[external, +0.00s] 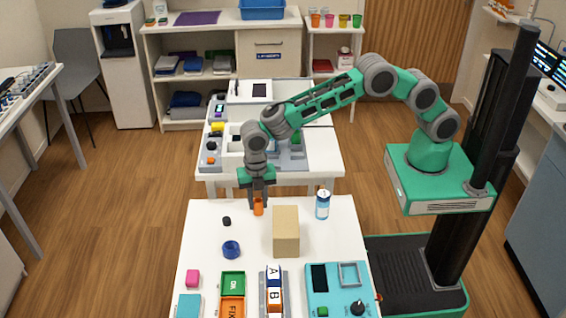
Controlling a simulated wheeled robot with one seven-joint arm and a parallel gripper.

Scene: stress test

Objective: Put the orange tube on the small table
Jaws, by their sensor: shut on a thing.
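My gripper (258,201) points down over the far edge of the near white table (205,215). It is shut on the orange tube (258,208), which is upright between the fingers. The fingers hide part of the tube. I cannot tell whether its bottom touches the tabletop. A second white table (325,158) stands behind the near one. I cannot tell from this view which one is the small table.
Near the tube are a tan block (286,232), a blue-and-white bottle (323,205), a black cap (227,221) and a blue ring (231,249). Labelled trays (232,285) and a teal device (337,295) fill the front. Equipment covers much of the back table.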

